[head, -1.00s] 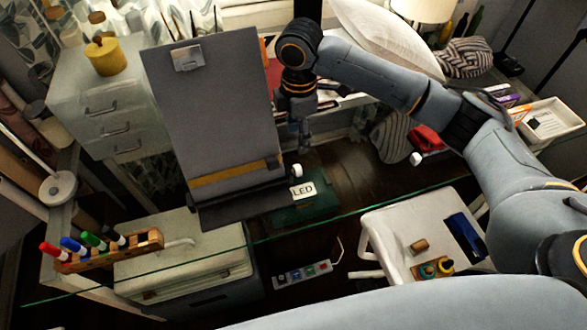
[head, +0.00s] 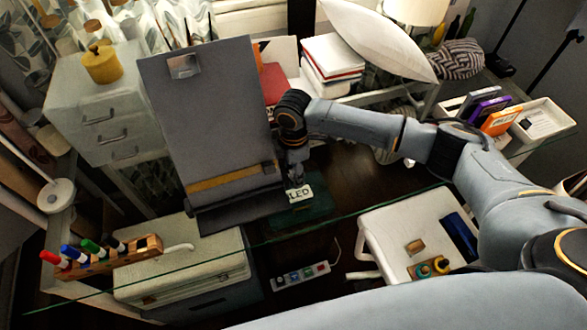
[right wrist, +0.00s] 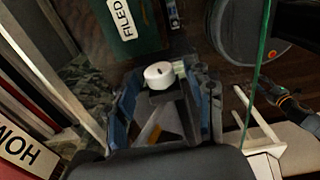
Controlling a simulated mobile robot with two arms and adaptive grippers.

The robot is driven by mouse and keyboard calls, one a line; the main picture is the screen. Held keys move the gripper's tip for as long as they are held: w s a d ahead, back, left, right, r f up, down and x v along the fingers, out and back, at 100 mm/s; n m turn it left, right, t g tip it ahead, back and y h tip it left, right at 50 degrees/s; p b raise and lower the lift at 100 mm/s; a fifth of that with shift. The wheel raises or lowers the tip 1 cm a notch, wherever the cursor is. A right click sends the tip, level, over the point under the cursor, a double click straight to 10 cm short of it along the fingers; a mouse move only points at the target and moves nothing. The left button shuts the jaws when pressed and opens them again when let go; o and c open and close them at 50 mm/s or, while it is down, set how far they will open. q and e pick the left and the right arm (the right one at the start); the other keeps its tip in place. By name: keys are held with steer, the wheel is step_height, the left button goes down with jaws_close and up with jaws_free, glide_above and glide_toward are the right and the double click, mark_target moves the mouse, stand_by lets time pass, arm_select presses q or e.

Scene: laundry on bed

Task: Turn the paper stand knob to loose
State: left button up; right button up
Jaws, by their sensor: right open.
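The paper stand (head: 205,120) is a tall dark grey board with a clip at its top and a tan strip above its lower ledge. It stands tilted at left of centre in the head view. Its white round knob (right wrist: 159,75) shows in the right wrist view with a small dark mark on its face. My right gripper (head: 296,180) is at the lower right edge of the stand and hides the knob in the head view. In the right wrist view its open fingers (right wrist: 163,88) are on either side of the knob; contact is unclear.
A green box (head: 312,212) with a white label lies just below the gripper. A glass edge (head: 345,218) crosses the front. Books and a pillow (head: 378,38) are behind.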

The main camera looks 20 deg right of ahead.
steer(key=shift+c, duration=0.4)
jaws_close()
